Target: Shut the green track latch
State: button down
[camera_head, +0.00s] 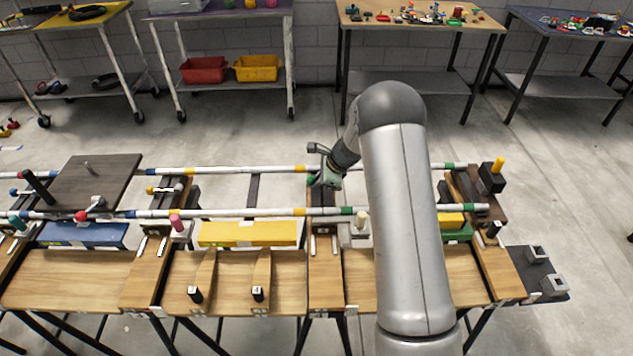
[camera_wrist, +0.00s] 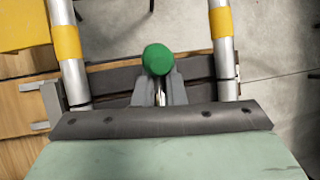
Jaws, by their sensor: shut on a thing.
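The green track latch, with its round green knob (camera_wrist: 158,59), is at the upper middle of the wrist view, between two metal track rails. My gripper (camera_wrist: 160,94) is shut on the green track latch, its grey fingers on either side of a thin metal stem by the knob. In the head view my gripper (camera_head: 322,179) is low over the dark crosspiece between the rails, left of my arm. The latch is small there and hard to tell apart from my gripper. How far it is turned is unclear.
The front rail (camera_head: 272,213) and back rail (camera_head: 230,170) run across wooden benches. A yellow block (camera_head: 247,233) and a blue block (camera_head: 84,235) stand along the front. A dark board (camera_head: 95,182) lies over the rails at left. Pink (camera_head: 175,222) and red (camera_head: 81,216) knobs are left of my gripper.

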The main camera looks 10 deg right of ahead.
jog(key=c, duration=1.6)
grip_release()
jog(key=shift+d, duration=0.1)
jog(key=b+v, duration=0.1)
jog(key=v, duration=1.6)
jog(key=shift+r, duration=0.2)
jog(key=s+a+r+n+g+h, duration=0.1)
jog(key=s+a+r+n, duration=0.15)
jog(key=s, duration=0.35)
jog(key=s+a+r+n, duration=0.1)
jog(key=s+n, duration=0.3)
jog(key=s, duration=0.1)
jog(key=s+a+r+n+g+h, duration=0.1)
jog(key=s+a+r+n, duration=0.15)
jog(key=s, duration=0.35)
jog(key=s+n+h, duration=0.1)
jog(key=s+n, duration=0.2)
jog(key=s, duration=0.3)
jog(key=s+d+f+n+h, duration=0.1)
jog(key=s+n, duration=0.3)
jog(key=s, duration=0.2)
jog(key=s+f+n+h, duration=0.1)
jog(key=s+n, duration=0.2)
jog(key=s, duration=0.3)
jog(key=shift+s+d+n+g, duration=0.25)
jog(key=shift+s+n+g, duration=0.05)
jog(key=shift+s+n, duration=0.1)
